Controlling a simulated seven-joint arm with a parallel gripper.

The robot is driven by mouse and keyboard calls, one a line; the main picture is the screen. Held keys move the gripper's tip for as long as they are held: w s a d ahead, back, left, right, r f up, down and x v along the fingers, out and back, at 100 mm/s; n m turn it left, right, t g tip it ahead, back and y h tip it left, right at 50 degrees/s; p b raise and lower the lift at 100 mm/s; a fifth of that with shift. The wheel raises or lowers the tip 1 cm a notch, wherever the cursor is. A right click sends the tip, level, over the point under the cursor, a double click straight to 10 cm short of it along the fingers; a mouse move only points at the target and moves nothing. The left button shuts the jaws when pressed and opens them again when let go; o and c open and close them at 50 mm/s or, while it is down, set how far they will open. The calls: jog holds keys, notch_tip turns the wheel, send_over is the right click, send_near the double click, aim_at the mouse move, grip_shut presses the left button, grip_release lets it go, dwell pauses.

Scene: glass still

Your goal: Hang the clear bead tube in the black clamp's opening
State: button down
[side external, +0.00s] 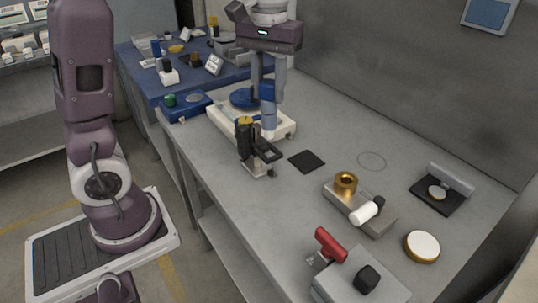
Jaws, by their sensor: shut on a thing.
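My gripper (267,85) points down over the back-left part of the grey bench. It is shut on the clear bead tube (269,122), a pale upright cylinder with a blue band near its top. The tube's lower end appears at or just above a white tray-like base (289,130); I cannot tell whether they touch. The black clamp (245,142) stands in front of the tube, nearer the camera, on a small metal foot. Its dark opening (267,152) faces right and looks empty. The tube is apart from the opening, behind it.
A blue disc (243,98) sits on the white base. A black square (307,161) lies right of the clamp. A block with a brass cup (346,184) and a white cylinder (364,212) stands further right. A red-handled device (330,245) is in front. A blue-topped bench adjoins behind left.

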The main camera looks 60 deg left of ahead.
aim_at(269, 115)
jog(key=shift+f, duration=3.3)
dwell(0.5)
jog(key=c, duration=1.4)
grip_release()
jog(key=shift+o, duration=0.2)
jog(key=o, duration=0.5)
jog(key=shift+o, duration=0.2)
